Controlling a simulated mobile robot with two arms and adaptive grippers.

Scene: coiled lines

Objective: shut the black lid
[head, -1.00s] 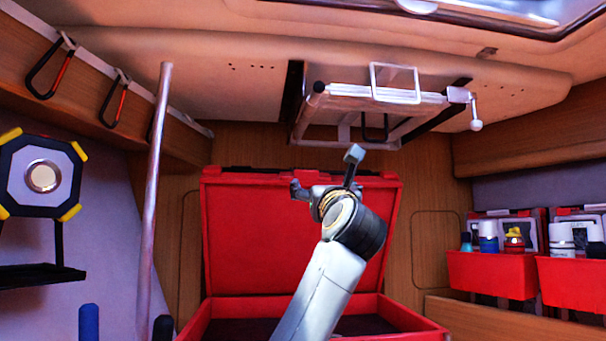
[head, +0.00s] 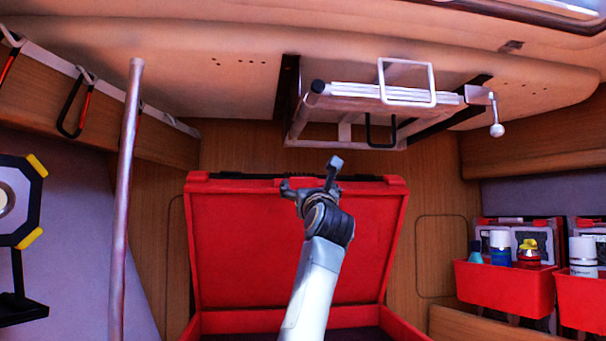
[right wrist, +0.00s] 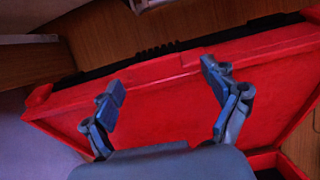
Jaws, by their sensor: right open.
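A large open lid (head: 240,230) stands up at the back of a red case (head: 215,322). Its face toward me is red; a dark strip shows along its top edge. The lid also fills much of the right wrist view (right wrist: 150,105), with dark parts behind its upper edge. My right gripper (head: 310,174) is in front of the lid's top edge, near its middle. In the right wrist view my right gripper (right wrist: 160,80) has its fingers wide apart with nothing between them. Whether it touches the lid I cannot tell. My left gripper is not in view.
A folded metal rack (head: 390,95) hangs above the lid. A metal pole (head: 125,200) stands at left, beside hanging carabiners (head: 75,105). Red bins (head: 505,288) with bottles are at right. The space between pole and case looks free.

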